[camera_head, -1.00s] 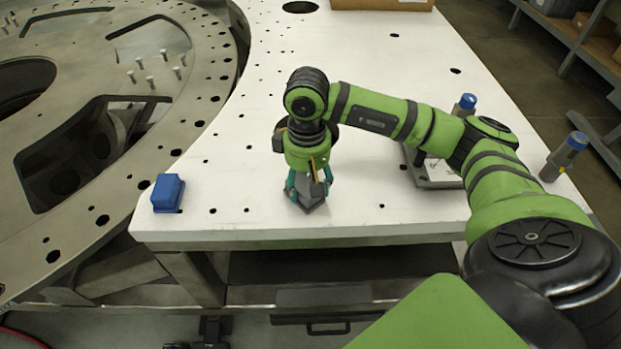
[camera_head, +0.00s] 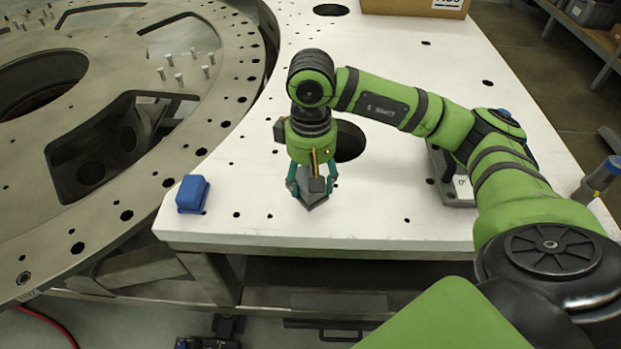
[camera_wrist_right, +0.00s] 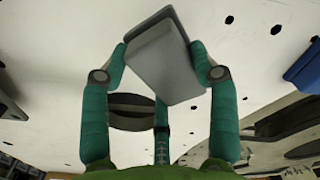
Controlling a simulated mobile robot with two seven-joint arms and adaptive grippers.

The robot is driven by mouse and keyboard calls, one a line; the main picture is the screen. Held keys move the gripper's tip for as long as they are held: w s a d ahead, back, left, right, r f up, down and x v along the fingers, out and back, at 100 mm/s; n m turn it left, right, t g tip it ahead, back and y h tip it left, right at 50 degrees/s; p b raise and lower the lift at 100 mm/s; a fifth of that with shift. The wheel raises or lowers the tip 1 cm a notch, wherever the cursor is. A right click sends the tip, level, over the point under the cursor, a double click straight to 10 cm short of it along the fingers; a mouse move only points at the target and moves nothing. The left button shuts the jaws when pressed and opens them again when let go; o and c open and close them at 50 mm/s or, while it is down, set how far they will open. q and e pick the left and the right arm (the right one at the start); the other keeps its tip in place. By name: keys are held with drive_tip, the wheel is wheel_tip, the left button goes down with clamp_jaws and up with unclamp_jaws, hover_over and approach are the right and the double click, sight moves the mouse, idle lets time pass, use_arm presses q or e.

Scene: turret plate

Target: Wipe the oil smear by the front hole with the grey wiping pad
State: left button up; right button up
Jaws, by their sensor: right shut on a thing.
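My right gripper (camera_head: 312,184) is shut on the grey wiping pad (camera_head: 314,199), near the front edge of the white plate (camera_head: 400,225). In the right wrist view the pad (camera_wrist_right: 162,65) is a grey block between the teal fingers of the gripper (camera_wrist_right: 165,72). Whether the pad touches the plate I cannot tell. A large dark hole (camera_head: 351,142) lies just behind and right of the gripper, partly covered by it; the hole also shows in the right wrist view (camera_wrist_right: 130,103). I cannot make out the oil smear in either view. My left gripper is not in view.
A blue block (camera_head: 192,194) sits at the plate's front left corner. A large metal ring (camera_head: 150,190) with bolts and cut-outs lies at left. A cardboard box (camera_head: 415,8) stands at the back. A grey fixture (camera_head: 452,185) is partly behind my arm. The front middle is clear.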

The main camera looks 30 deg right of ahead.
drive_tip(key=r, duration=0.1)
drive_tip(key=r+p, duration=0.1)
drive_tip(key=shift+w+a+r, duration=0.15)
drive_tip(key=shift+w+r, duration=0.05)
drive_tip(key=shift+r, duration=0.1)
drive_tip(key=shift+s+r, duration=0.1)
drive_tip(key=shift+r, duration=0.35)
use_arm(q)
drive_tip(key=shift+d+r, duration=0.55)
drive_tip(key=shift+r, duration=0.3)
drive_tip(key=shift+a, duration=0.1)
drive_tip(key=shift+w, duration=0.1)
